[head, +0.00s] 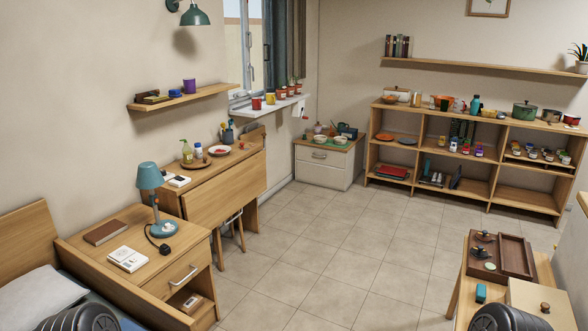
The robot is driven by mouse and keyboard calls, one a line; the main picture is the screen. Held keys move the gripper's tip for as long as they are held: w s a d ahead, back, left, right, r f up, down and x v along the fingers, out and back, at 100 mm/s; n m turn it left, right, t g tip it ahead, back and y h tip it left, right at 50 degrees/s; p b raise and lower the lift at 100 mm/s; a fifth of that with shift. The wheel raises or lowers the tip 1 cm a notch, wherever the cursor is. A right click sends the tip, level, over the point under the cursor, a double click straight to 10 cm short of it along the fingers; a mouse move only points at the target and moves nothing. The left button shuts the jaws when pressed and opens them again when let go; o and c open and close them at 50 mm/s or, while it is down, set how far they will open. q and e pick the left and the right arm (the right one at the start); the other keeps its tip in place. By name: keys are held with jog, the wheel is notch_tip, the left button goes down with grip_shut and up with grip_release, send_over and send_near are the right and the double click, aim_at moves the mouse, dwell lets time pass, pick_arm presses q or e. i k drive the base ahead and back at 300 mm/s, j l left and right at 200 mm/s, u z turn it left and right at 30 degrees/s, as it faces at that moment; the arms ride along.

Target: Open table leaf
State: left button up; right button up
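A narrow wooden table (208,173) stands against the left wall. Its leaf (228,192) hangs down steeply on the side facing the room. Several items stand on the fixed top: a round tray (196,163) with bottles, a bowl (219,151) and a cup holding utensils (227,133). A stool (233,228) is partly hidden under and behind the leaf. Dark, ribbed parts of my arms show at the bottom left and bottom right edges. Neither gripper's fingers are in view.
A nightstand (182,270) with a blue lamp (151,180) and a bed (28,278) stand nearer on the left. A low cabinet (325,165) and shelf unit (470,150) line the back. A small table (455,292) with boxes is at right. The tiled floor (340,255) between is clear.

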aim_at(208, 205)
jog(key=i+z, duration=0.15)
jog(key=i, duration=2.45)
jog(key=i+u, duration=0.1)
jog(key=i, duration=0.5)
jog(key=i+l+u, duration=0.15)
jog(key=i, duration=0.45)
jog(key=i+l+u, duration=0.1)
jog(key=i, duration=0.5)
